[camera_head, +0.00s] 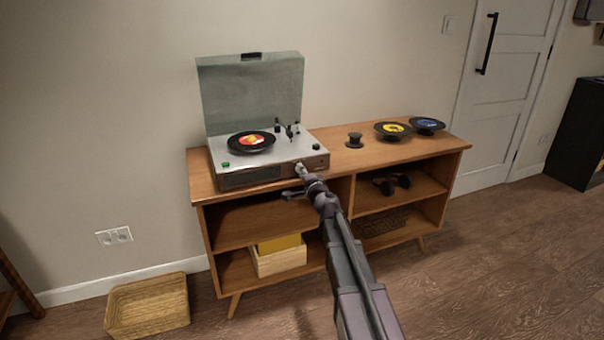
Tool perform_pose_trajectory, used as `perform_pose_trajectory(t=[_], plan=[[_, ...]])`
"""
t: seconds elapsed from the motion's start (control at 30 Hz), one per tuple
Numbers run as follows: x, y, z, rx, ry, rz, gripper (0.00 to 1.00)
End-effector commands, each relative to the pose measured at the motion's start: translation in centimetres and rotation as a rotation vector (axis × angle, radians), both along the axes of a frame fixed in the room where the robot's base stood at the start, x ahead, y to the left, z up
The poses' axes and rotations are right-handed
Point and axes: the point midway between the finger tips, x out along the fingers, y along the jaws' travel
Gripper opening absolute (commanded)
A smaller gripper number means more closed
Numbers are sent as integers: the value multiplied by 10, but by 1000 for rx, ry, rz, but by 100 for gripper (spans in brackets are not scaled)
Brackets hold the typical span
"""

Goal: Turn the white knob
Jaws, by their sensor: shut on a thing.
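The record player (265,175) stands on the wooden cabinet with its clear lid raised and a black record with a red and yellow label (251,142) on its platter. My gripper (300,170) reaches up to the right part of its front panel and is shut there. A small pale spot shows at the fingertips, where the white knob sits between them; the fingers hide most of it. Its turned angle cannot be made out.
The wooden cabinet (420,158) carries two more records (393,130) and a small black round piece (354,140) on its top at right. Black headphones (392,183) and a box (278,262) lie on its shelves. A wicker basket (148,305) is on the floor at left.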

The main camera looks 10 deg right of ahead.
Motion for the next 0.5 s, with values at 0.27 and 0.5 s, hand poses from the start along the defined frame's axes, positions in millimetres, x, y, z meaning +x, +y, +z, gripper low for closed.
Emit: perform_pose_trajectory(t=[0.27, 0.5], plan=[[2, 1, 0, 256, 50, 2, 0], [2, 1, 0, 480, 94, 2, 0]])
